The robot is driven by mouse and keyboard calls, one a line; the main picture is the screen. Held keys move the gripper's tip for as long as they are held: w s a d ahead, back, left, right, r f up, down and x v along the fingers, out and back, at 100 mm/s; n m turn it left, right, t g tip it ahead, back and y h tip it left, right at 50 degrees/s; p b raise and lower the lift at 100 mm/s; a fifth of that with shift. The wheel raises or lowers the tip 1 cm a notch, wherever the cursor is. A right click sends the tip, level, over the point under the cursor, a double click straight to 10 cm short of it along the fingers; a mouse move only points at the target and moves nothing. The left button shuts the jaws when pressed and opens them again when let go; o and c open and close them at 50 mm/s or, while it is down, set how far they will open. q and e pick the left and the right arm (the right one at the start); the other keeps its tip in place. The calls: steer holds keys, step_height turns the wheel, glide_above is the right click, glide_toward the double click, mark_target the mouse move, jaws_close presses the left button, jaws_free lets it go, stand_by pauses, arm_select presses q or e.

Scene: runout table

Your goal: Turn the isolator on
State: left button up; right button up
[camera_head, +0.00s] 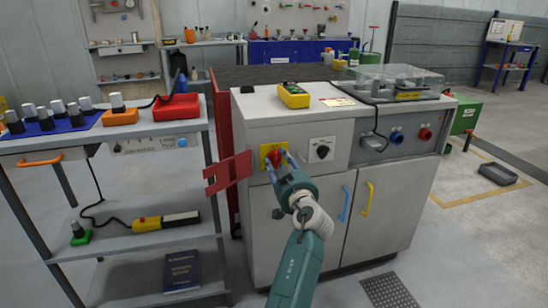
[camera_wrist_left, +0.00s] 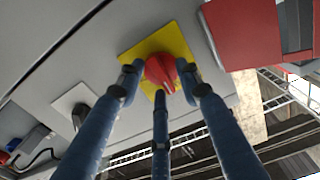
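The isolator is a red rotary knob (camera_wrist_left: 162,72) on a square yellow plate (camera_wrist_left: 150,47), set in the grey cabinet's front. In the head view the yellow plate (camera_head: 264,150) is partly covered by my left gripper (camera_head: 277,160). In the left wrist view the three blue fingers of my left gripper (camera_wrist_left: 161,84) stand spread around the knob, one on each side and one below. Their tips are close to it; firm contact cannot be made out. My right gripper is not in view.
A red hasp-like plate (camera_head: 228,172) sticks out left of the isolator. A black rotary switch (camera_head: 322,150) on a white plate is to its right. Blue (camera_head: 345,204) and yellow (camera_head: 367,199) door handles are below. A shelf cart (camera_head: 150,250) stands at the left.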

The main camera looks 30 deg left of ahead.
arm_select(q)
steer(key=shift+d, duration=0.15)
jaws_close()
